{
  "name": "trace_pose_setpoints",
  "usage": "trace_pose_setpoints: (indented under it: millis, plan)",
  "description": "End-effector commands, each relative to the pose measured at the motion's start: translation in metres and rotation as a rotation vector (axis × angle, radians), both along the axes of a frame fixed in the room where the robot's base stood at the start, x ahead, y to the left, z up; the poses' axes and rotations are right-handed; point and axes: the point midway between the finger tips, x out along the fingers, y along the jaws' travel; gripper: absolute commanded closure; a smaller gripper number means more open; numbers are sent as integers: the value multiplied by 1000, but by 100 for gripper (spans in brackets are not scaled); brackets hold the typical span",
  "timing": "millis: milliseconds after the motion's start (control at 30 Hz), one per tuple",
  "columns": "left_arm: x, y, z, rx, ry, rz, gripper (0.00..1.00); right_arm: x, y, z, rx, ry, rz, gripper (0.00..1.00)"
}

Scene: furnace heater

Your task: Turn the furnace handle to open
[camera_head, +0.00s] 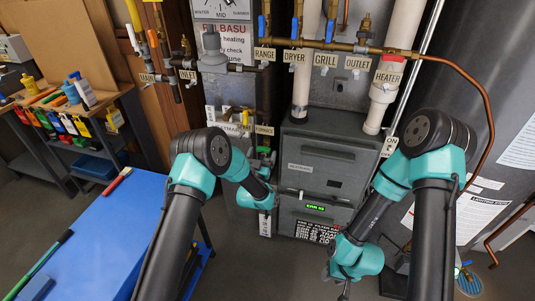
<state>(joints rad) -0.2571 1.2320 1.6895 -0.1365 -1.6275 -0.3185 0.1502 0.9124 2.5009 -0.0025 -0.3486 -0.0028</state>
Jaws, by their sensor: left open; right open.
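The furnace valve is on the pipe below the FURNACE tag (264,130), left of the grey furnace (325,155). A small green handle (264,150) shows there; its exact angle is too small to tell. My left gripper (266,222) is below this handle, in front of the furnace's left edge. It is open and apart from the handle, with its fingers mostly hidden by the wrist. My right gripper (343,291) is open, low in front of the furnace's right side, pointing down near the floor, away from the valve.
Labelled gas pipes with blue-handled valves (294,28) run across the top. A shelf of bottles (70,118) is at far left. A large grey tank (485,75) stands right.

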Motion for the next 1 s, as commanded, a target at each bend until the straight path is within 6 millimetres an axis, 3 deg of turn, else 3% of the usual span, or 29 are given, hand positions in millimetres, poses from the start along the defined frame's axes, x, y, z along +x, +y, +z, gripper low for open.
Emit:
trace_pose_setpoints:
  millis: [367,867,1000]
  plan:
    - [5,2,2,-1,0,4,13,0,0,0,0,0,0,57]
    - [5,2,2,-1,0,4,61,0,0,0,0,0,0,57]
    - [5,1,2,-8,2,3,62,0,0,0,0,0,0,57]
